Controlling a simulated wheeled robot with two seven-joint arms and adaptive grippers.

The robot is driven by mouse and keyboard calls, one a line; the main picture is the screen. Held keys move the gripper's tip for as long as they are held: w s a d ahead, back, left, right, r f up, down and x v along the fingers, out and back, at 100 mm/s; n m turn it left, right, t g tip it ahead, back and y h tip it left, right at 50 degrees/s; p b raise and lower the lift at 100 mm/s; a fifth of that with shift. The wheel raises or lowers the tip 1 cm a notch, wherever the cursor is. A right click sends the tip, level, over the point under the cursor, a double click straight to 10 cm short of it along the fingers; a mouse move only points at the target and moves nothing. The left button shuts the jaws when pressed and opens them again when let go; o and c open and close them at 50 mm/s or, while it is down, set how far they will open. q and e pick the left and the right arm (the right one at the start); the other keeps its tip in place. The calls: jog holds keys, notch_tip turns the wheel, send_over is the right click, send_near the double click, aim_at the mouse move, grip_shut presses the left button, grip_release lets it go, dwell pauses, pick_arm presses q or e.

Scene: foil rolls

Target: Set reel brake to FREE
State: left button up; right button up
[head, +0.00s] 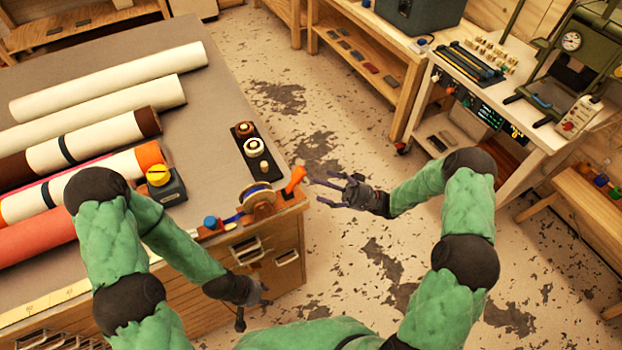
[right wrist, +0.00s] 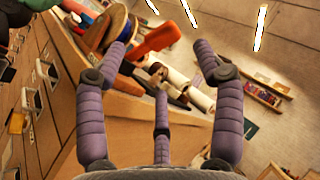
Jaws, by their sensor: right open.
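A reel with a blue and white spool (head: 257,196) stands in a wooden holder at the near right corner of the big table. An orange lever (head: 295,180) rises beside it, tilted up and to the right. No brake marking is readable. My right gripper (head: 328,189) is open and empty, just right of the lever and apart from it. In the right wrist view, the orange lever (right wrist: 160,36) lies beyond the spread purple fingers, with the reel (right wrist: 115,22) to its left. My left gripper (head: 259,297) hangs low by the drawer front; its finger opening is unclear.
Several large rolls (head: 95,135) lie across the table (head: 200,120). A dark tray with small spools (head: 252,147) and a yellow-topped device (head: 160,178) stand near the reel. A blue knob (head: 210,222) sits on the table's front edge. Open floor (head: 330,250) lies right of the table.

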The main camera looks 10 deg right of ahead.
jog(key=v, duration=0.5)
dwell(0.4)
jog(key=s+a+f+g+h, duration=0.75)
jog(key=s+a+f, duration=0.3)
jog(key=f, duration=0.25)
jog(key=s+d+f+n+t+h, duration=0.2)
jog(key=s+f+h, duration=0.5)
jog(key=f+h, duration=0.5)
jog(key=shift+s+d+f+t, duration=0.25)
jog(key=shift+d+t, duration=0.45)
jog(key=shift+t, duration=0.35)
